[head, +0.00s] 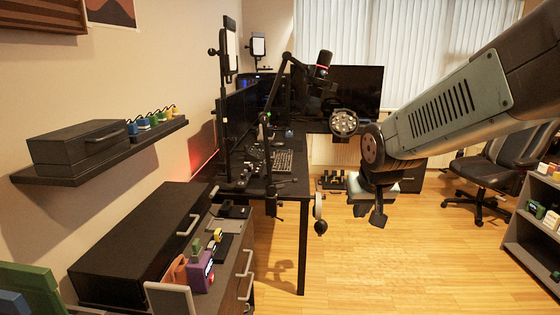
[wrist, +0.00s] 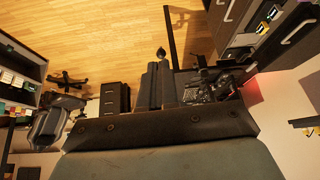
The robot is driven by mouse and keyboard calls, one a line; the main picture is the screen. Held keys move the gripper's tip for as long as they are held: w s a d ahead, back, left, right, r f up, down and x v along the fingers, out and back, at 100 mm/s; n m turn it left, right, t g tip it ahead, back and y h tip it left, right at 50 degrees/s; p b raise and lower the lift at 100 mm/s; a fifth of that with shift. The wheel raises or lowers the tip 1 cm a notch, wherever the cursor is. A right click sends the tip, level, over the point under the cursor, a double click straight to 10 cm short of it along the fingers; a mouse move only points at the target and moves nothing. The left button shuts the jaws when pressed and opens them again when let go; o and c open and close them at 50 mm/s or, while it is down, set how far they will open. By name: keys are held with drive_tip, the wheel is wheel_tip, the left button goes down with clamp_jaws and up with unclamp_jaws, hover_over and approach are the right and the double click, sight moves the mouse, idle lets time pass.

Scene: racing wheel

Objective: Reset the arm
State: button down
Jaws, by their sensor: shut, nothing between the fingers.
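My arm reaches in from the right edge of the head view, raised over the floor to the right of the desk. My gripper (head: 378,217) hangs from its end, pointing down. It is small and dark there. In the wrist view the two grey fingers of my gripper (wrist: 159,66) lie side by side, shut, with nothing between them. The gripper touches nothing that I can see.
A black desk (head: 288,188) with a keyboard (head: 283,161) and monitors stands left of my gripper. A dark cabinet (head: 135,235) is at the front left. An office chair (head: 490,168) and a shelf (head: 535,235) are on the right. The wooden floor (head: 400,270) between is clear.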

drive_tip(key=s+d+r, duration=0.2)
drive_tip(key=s+r, duration=0.1)
drive_tip(key=s, duration=0.4)
drive_tip(key=s+d+r, duration=0.3)
drive_tip(key=s, duration=0.3)
drive_tip(key=shift+s+d+r, duration=0.2)
drive_tip(key=shift+s, duration=0.15)
